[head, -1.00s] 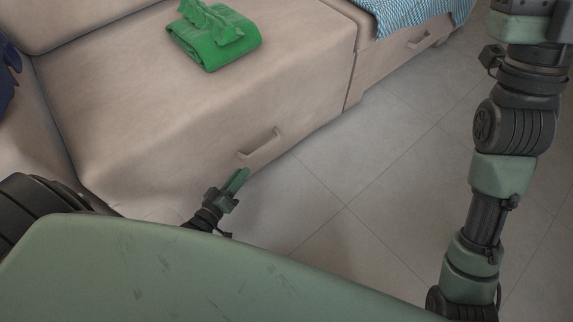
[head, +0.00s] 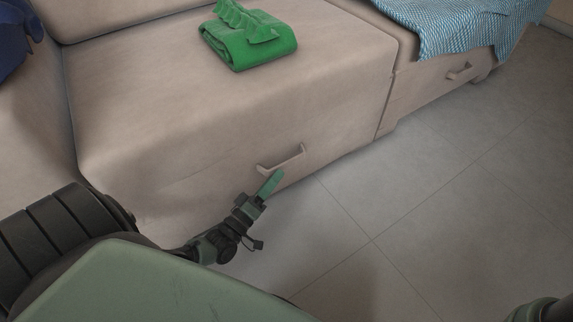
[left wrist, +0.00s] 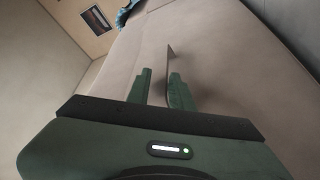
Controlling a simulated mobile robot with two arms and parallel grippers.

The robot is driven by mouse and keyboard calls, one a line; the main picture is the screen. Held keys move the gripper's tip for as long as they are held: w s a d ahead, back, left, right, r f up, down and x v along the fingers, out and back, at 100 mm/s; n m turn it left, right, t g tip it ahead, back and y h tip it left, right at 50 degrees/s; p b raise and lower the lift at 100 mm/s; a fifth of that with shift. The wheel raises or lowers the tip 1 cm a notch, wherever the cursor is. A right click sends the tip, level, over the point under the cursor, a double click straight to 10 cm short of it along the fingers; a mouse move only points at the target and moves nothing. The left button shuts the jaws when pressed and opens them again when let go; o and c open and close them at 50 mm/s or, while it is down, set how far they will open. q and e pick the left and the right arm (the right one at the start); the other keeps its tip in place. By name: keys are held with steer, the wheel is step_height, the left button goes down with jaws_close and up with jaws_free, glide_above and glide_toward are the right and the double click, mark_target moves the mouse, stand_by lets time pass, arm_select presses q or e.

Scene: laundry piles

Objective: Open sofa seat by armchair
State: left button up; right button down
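The beige sofa seat (head: 190,120) with a handle (head: 281,160) on its front face fills the left and middle of the head view; it looks closed. My left gripper (head: 270,184) is low in front of the seat, its fingertips just below the handle in the picture. In the left wrist view, its two green fingers (left wrist: 160,90) are apart. The handle (left wrist: 169,64) shows as a thin upright bar beyond the gap, nearer the right finger; contact cannot be told. My right gripper is outside the views.
A folded green cloth (head: 250,42) lies on the seat. A blue-and-white striped cloth (head: 460,25) drapes over the neighbouring section, which has its own handle (head: 460,72). A dark blue cloth (head: 12,40) is at the far left. The tiled floor (head: 440,190) at right is clear.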

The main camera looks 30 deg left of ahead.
mark_target(286, 165)
arm_select(q)
steer(key=b+x, duration=0.2)
steer(key=x, duration=0.3)
steer(key=shift+w, duration=0.35)
steer(key=shift+r, duration=0.1)
jaws_close()
stand_by(1.0)
